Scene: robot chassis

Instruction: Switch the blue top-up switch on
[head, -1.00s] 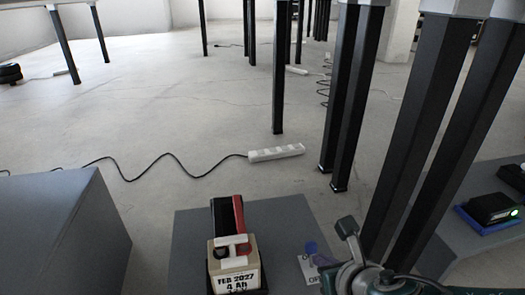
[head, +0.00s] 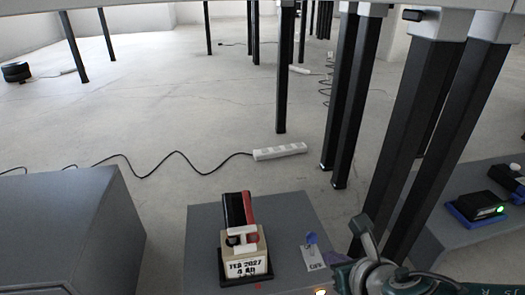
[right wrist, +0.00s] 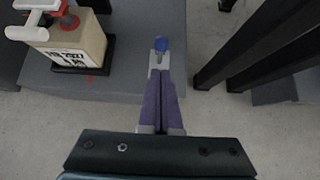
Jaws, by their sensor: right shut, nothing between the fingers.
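The blue switch (head: 311,238) stands on a small pale labelled plate (head: 313,258), on the grey chassis top right of the beige box. The right wrist view also shows its round blue head (right wrist: 161,44) just beyond my fingertips. My right gripper (right wrist: 160,74) has its purple fingers together with nothing between them, pointing at the switch. The fingers overlap the lower plate in that view, and I cannot tell whether they touch it. My left gripper is not in view.
A beige box (head: 244,262) with a red and black part and a date label stands left of the switch. Dark table legs (head: 345,110) rise on the right. A black and blue device (head: 478,208) with a green light sits on another grey surface. A white power strip (head: 280,151) lies on the floor.

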